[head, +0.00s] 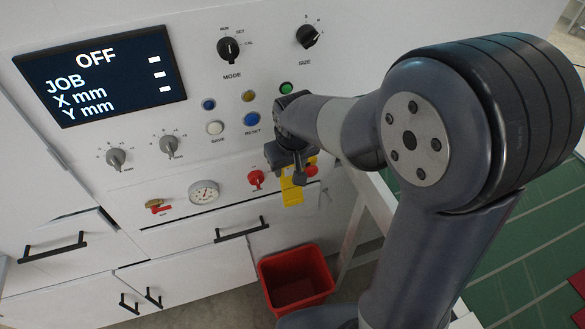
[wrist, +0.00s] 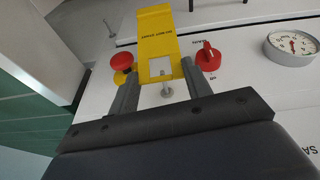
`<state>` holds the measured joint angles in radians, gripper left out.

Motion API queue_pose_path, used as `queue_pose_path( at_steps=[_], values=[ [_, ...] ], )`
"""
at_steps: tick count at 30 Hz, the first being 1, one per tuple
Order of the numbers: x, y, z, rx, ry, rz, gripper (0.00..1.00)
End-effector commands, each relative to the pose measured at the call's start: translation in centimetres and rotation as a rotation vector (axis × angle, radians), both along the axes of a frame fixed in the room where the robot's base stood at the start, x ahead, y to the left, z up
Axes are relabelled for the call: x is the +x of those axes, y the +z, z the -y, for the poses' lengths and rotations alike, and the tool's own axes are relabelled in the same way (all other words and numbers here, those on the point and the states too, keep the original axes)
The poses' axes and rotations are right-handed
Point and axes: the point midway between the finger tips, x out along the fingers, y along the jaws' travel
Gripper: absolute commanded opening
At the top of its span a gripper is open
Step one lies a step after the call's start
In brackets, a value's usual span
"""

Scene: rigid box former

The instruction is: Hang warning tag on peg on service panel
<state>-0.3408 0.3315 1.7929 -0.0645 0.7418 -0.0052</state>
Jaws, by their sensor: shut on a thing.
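The yellow warning tag (head: 292,192) hangs below my gripper (head: 291,163) at the lower right of the service panel (head: 110,190). In the wrist view the tag (wrist: 157,32) has dark print and a pale square opening near the fingers. My gripper (wrist: 160,77) is shut on the tag's opening end, one finger on each side. A silver peg (wrist: 166,89) shows between the fingers and overlaps the opening; I cannot tell whether it passes through. My gripper hides this peg in the head view.
A red mushroom button (wrist: 122,62) and a red rotary switch (wrist: 208,55) sit close on either side of the fingers. A small metal pin (wrist: 108,28) stands beyond the button. A gauge (head: 204,192) is farther left. A red bin (head: 296,278) stands below.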

Motion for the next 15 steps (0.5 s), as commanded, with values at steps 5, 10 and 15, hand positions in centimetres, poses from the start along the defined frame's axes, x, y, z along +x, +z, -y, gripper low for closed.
queue_pose_path(
  at_steps=[5, 10, 15],
  values=[
    [1.1, -0.1, -0.3, 0.000, 0.000, 0.000, 0.00],
    [2.0, -0.4, -0.6, 0.000, 0.000, -0.001, 0.00],
    [2.5, -0.8, -0.7, 0.000, 0.000, -0.001, 0.00]
  ],
)
